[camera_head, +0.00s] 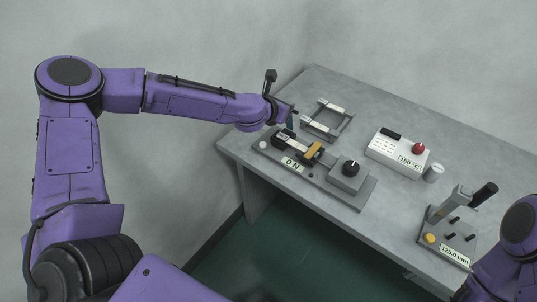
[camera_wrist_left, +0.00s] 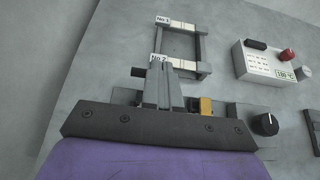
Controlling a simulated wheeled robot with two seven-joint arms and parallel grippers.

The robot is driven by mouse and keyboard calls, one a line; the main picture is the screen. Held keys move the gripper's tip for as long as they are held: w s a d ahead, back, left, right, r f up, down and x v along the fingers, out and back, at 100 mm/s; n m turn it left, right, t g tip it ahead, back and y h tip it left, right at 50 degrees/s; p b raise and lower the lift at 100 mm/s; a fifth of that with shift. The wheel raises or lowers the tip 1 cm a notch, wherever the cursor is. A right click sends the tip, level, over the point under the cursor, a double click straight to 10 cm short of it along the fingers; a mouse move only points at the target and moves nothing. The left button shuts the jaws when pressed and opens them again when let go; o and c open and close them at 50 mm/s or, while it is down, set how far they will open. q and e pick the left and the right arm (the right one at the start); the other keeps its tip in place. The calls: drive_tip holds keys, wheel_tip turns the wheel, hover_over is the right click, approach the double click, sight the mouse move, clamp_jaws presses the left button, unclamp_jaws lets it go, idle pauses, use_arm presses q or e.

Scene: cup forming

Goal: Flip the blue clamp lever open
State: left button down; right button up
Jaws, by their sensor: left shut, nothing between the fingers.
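The clamp unit (camera_head: 345,193) is a grey base plate on the table with an ON label, a dark block and a yellow piece (camera_head: 313,150). The yellow piece also shows in the wrist view (camera_wrist_left: 206,106), just right of my fingers. My left gripper (camera_head: 289,122) is at the far left end of this unit. Its two grey fingers are together and empty in the wrist view (camera_wrist_left: 163,88). I cannot clearly make out a blue lever; the gripper covers part of the unit, and I cannot tell whether the fingers touch it. My right gripper is out of view.
A black knob (camera_head: 351,168) stands on the unit's right end. Behind are a grey frame with labelled bars (camera_head: 329,118), a white control box (camera_head: 397,152) with a red knob, and a small cup (camera_head: 433,173). A lever gauge (camera_head: 452,212) stands at the right.

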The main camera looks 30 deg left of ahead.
use_arm(q)
drive_tip(key=shift+w+d+r, duration=0.1)
drive_tip(key=shift+w+r, duration=0.1)
drive_tip(key=shift+w, duration=0.25)
drive_tip(key=shift+r+p, duration=0.55)
drive_tip(key=shift+r, duration=0.2)
drive_tip(key=s+r+p, duration=0.3)
drive_tip(key=r+p, duration=0.4)
drive_tip(key=r, duration=0.2)
drive_tip(key=shift+s+a+r, duration=0.2)
drive_tip(key=shift+a+r, duration=0.05)
drive_tip(key=shift+w+f, duration=0.1)
drive_tip(key=shift+a, duration=0.1)
